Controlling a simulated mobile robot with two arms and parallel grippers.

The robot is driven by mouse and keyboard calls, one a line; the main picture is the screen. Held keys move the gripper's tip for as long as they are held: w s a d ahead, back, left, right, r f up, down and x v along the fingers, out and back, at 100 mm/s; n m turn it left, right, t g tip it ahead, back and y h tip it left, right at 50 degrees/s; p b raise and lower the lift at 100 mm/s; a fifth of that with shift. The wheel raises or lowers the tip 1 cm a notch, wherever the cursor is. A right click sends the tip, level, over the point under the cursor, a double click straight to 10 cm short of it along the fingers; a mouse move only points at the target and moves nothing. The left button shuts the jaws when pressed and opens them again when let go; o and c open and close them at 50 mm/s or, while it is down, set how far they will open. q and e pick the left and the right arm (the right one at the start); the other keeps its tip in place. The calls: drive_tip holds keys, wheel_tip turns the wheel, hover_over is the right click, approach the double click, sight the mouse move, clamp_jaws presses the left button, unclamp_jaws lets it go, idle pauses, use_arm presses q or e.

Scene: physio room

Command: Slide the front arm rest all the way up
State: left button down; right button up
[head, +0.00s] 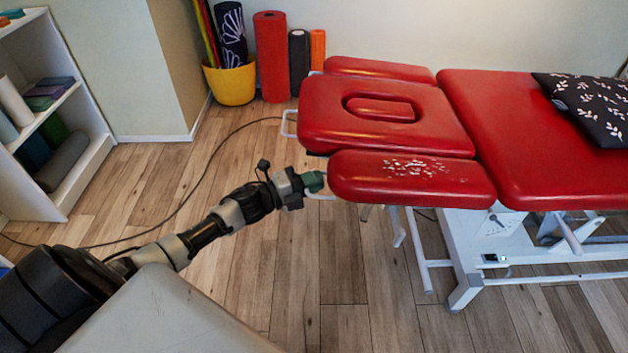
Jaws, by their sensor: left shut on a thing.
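The front arm rest (410,180) is a long red pad with worn pale patches, on the near side of the red treatment table's head section (385,112). A far arm rest (378,69) lies on the other side of the head section. My left gripper (316,184) is at the left end of the front arm rest, shut on its pale handle (322,196). The fingertips partly hide the handle. My right gripper is not in view.
The main red bench (530,135) extends right, with a dark leaf-patterned pillow (590,105) on it. White table legs (462,292) stand below. A shelf (88,165) is at left, a yellow pot (230,84) and rolled mats (271,55) behind. A cable (180,210) crosses the open wooden floor.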

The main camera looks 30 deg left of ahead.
use_arm(q)
drive_tip(key=shift+w+r, duration=0.15)
drive_tip(key=shift+r, duration=0.2)
drive_tip(key=c, duration=1.2)
unclamp_jaws()
drive_tip(key=shift+c, duration=0.2)
drive_tip(key=shift+o, duration=0.2)
drive_tip(key=shift+f, duration=0.1)
drive_tip(key=shift+s, duration=0.2)
drive_tip(key=v, duration=1)
drive_tip(key=shift+s+a, duration=0.2)
drive_tip(key=shift+a, duration=0.05)
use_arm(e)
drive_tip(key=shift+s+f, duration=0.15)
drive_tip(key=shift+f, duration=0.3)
use_arm(q)
drive_tip(key=shift+f, duration=0.1)
